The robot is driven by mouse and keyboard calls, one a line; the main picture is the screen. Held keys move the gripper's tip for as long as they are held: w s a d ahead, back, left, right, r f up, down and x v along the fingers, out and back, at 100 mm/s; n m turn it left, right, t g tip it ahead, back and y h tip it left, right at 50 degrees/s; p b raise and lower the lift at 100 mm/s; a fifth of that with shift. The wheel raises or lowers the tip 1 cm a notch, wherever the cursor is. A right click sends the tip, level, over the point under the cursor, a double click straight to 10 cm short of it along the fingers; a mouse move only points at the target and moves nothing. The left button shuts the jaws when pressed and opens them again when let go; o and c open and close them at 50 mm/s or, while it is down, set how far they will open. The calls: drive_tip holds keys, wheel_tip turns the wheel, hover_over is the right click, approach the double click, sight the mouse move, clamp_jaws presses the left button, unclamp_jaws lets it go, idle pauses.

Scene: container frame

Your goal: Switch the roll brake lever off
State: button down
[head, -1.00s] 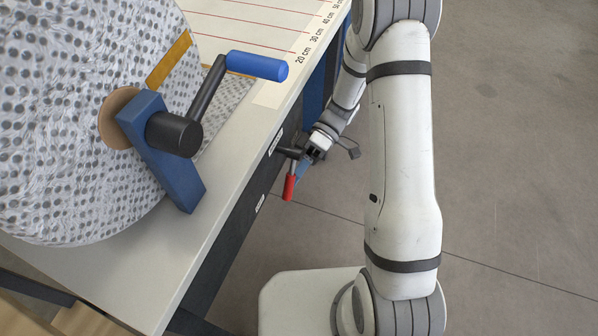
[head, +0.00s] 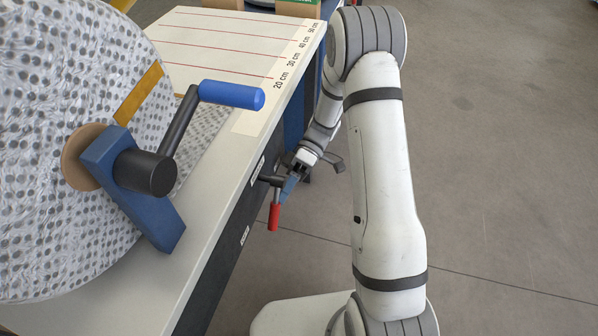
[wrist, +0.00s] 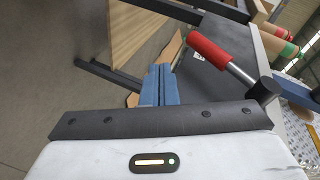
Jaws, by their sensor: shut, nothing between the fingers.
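The roll brake lever has a red grip (head: 273,217) on a metal rod, which hangs roughly downward from a black pivot (head: 268,180) on the side of the table. In the wrist view the red grip (wrist: 218,57) and rod lie to the right of my fingers, with the pivot (wrist: 264,90) at the far right. My gripper (head: 291,184) is just right of the lever in the head view. Its blue fingers (wrist: 158,84) are together and hold nothing. A gap shows between them and the red grip in the wrist view; depth is hard to judge.
A large roll of perforated wrap (head: 50,150) with a blue-handled crank (head: 231,95) stands on the white table (head: 215,195). The table's dark side rail (head: 225,262) runs beside the lever. Open grey floor (head: 500,150) lies to the right.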

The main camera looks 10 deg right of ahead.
drive_tip(key=f+p+v, duration=0.1)
drive_tip(key=v, duration=0.7)
drive_tip(key=shift+w+d, duration=0.35)
drive_tip(key=shift+d, duration=0.05)
drive_tip(key=shift+f, duration=0.1)
drive_tip(key=s+d+r+m+t+h+p, duration=0.2)
drive_tip(key=s+r+m+t+h+p, duration=0.1)
drive_tip(key=r, duration=0.9)
drive_tip(key=s+d+r+m+t+h+p, duration=0.2)
drive_tip(key=s+r+m+t+h+p, duration=0.1)
drive_tip(key=s+r+m+t+p, duration=0.3)
drive_tip(key=s+d+r+m+t+h+p, duration=0.2)
drive_tip(key=s+r+p, duration=0.5)
drive_tip(key=r, duration=1.1)
drive_tip(key=m+t+h+p, duration=0.1)
drive_tip(key=m+t+p, duration=0.1)
drive_tip(key=m+p, duration=0.1)
drive_tip(key=shift+s+d+r+t, duration=0.15)
drive_tip(key=shift+s+r+t, duration=0.15)
drive_tip(key=shift+s+r, duration=0.1)
